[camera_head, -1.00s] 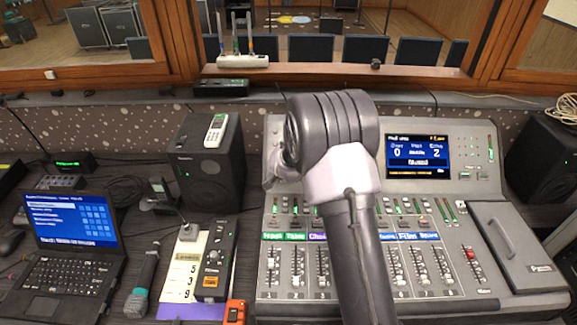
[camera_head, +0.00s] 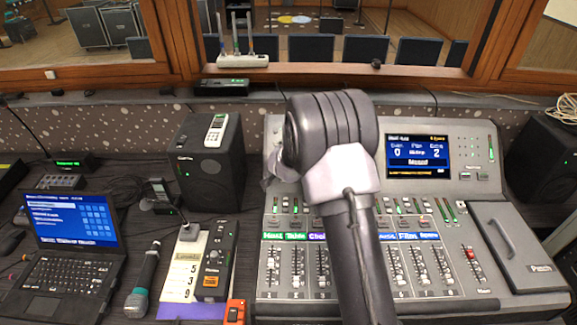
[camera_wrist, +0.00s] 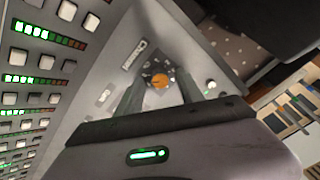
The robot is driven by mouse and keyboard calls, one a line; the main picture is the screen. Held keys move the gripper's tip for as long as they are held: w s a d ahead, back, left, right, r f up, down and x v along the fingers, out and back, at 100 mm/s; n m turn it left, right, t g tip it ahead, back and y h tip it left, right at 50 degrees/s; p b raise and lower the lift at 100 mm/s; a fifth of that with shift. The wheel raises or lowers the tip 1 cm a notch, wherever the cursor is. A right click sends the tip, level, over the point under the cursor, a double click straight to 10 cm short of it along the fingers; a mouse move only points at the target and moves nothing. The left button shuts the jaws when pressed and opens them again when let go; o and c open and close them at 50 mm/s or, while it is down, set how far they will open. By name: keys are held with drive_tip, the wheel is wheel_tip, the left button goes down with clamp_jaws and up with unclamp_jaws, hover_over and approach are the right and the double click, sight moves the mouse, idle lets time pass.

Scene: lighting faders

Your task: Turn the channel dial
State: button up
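The channel dial (camera_wrist: 160,81) shows in the wrist view as a round knob with an orange cap and a dark surround, on the grey panel of the mixing console (camera_wrist: 118,88). My gripper (camera_wrist: 159,84) points at it, with one dark finger on each side of the dial. The fingers stand apart, and I see no clear contact with the knob. In the head view my arm hides the dial, and only a grey part of my gripper shows beside the arm at the console's upper left. The console (camera_head: 466,140) also shows there.
The console screen (camera_head: 418,150) is lit at the right of my arm. Rows of faders (camera_head: 420,262) lie below it. A black speaker (camera_head: 205,160) stands left of the console. A laptop (camera_head: 70,240), a microphone (camera_head: 140,285) and a switch box (camera_head: 214,265) lie further left.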

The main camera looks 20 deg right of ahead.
drive_tip(key=p+v, duration=0.4)
drive_tip(key=v, duration=1.3)
drive_tip(key=shift+s+a+r, duration=0.1)
drive_tip(key=shift+s, duration=0.05)
